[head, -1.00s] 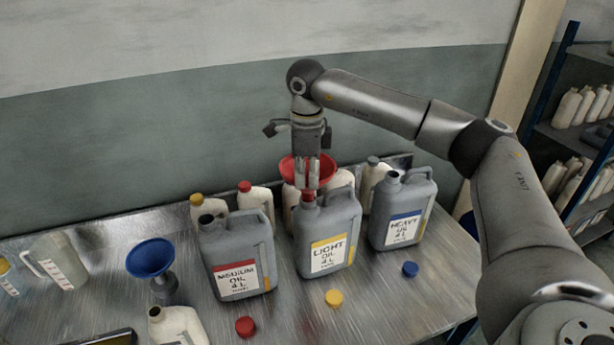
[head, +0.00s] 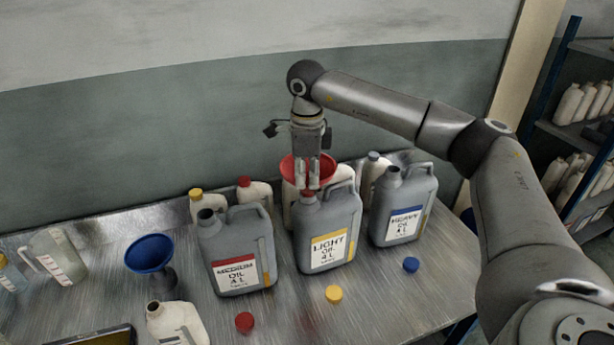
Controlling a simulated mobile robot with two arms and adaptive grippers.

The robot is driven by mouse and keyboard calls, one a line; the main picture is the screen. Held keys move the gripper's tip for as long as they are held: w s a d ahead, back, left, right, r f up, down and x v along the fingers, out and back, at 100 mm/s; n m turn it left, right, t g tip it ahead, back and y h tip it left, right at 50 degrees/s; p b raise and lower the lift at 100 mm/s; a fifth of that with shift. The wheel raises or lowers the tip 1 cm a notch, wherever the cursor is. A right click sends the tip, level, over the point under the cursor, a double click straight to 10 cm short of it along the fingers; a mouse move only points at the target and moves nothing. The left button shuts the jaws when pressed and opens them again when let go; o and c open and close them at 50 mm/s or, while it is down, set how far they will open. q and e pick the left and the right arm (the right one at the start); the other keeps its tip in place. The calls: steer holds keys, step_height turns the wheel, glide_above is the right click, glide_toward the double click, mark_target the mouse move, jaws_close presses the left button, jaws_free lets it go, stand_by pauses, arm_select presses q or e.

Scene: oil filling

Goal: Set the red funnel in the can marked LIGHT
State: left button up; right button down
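The red funnel (head: 327,170) is upright above the grey can marked LIGHT (head: 343,218), which has a yellow-banded label. Its lower end is at the can's open mouth (head: 308,198); how far the spout goes in is hard to see. My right gripper (head: 308,186) points down in front of the funnel's bowl, with its fingers close together on the funnel just above the mouth, and looks shut on it. The fingers hide part of the bowl and spout. My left gripper is not in view.
The MEDIUM can (head: 236,250) stands left and the HEAVY can (head: 403,205) right. A blue funnel (head: 150,253) stands farther left. Red (head: 244,322), yellow (head: 334,294) and blue (head: 411,265) caps lie in front. Pale bottles (head: 255,195) stand behind the cans.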

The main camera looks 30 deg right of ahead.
steer(key=shift+f, duration=0.3)
steer(key=c, duration=1.6)
jaws_free()
steer(key=shift+o, duration=0.2)
steer(key=shift+r, duration=0.15)
step_height(320, 180, up, 12)
steer(key=shift+s+a, duration=0.15)
steer(key=shift+s, duration=0.05)
